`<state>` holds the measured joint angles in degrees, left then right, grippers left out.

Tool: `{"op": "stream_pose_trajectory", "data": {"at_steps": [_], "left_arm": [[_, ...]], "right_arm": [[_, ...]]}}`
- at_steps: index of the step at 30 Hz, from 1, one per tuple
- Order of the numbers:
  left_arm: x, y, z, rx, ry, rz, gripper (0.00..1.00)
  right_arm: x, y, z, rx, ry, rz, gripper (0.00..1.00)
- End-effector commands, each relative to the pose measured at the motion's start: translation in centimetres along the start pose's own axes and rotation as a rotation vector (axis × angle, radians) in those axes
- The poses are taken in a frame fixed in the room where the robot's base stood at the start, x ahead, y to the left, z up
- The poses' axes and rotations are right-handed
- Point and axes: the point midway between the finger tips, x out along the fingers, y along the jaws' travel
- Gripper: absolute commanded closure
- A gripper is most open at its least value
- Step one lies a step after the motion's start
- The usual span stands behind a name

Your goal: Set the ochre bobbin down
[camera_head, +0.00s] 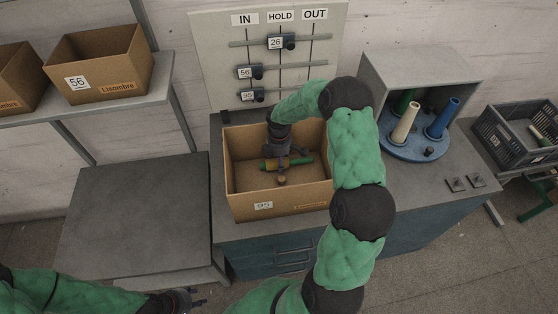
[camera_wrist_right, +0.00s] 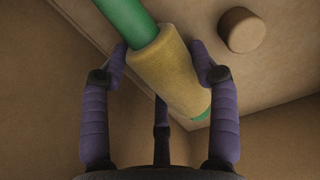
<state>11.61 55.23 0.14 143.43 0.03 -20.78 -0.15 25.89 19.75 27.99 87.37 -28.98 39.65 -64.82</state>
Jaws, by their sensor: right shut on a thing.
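The ochre bobbin (camera_head: 271,165) is a yellow-brown winding on a green tube. It is inside the cardboard box (camera_head: 245,203) on the grey counter. My right gripper (camera_head: 281,160) reaches down into the box and is shut on the bobbin. In the right wrist view the ochre bobbin (camera_wrist_right: 168,70) lies slantwise between the fingers, with green tube showing at both ends. I cannot tell whether it touches the box floor. My left gripper (camera_head: 192,300) is at the bottom edge, open and empty, away from the box.
A round tan peg (camera_wrist_right: 241,30) is beside the bobbin in the box. A blue round stand (camera_head: 408,145) holds cones at the right. A board (camera_head: 215,35) marked IN, HOLD, OUT stands behind. The grey table (camera_head: 135,215) at left is bare. A dark crate (camera_head: 505,145) is far right.

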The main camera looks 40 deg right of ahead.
Motion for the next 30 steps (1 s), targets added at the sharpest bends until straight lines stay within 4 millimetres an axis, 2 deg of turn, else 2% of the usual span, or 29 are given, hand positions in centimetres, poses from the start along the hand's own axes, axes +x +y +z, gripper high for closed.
{"op": "stream_pose_trajectory", "data": {"at_steps": [5,6,8,9,18,22,26,30], "left_arm": [[0.2,-0.1,0.0,0.0,0.0,0.0,0.6],[0.2,-0.1,0.0,0.0,0.0,0.0,0.6],[0.2,-0.1,0.0,0.0,0.0,0.0,0.6],[0.1,-0.1,0.0,0.0,0.0,0.0,0.6],[0.1,-0.1,0.0,0.0,0.0,0.0,0.6],[-0.1,0.0,0.0,0.0,0.0,0.0,0.6],[-0.4,0.1,0.0,0.0,0.0,0.0,0.6],[-0.8,0.3,0.0,0.0,0.0,0.0,0.6]], "right_arm": [[0.3,0.0,0.0,0.0,0.0,0.0,0.74],[0.3,0.0,0.0,0.0,0.0,0.0,0.36],[0.3,0.0,0.0,0.0,0.0,0.0,0.19],[0.3,0.0,0.0,0.0,0.0,-0.001,0.15],[0.2,0.0,0.0,0.0,0.0,-0.001,0.15],[-0.4,0.0,0.0,0.0,0.0,0.001,0.15],[-2.1,0.1,0.0,0.0,0.001,0.004,0.15],[-5.0,0.1,0.0,0.0,0.001,0.005,0.15]]}}
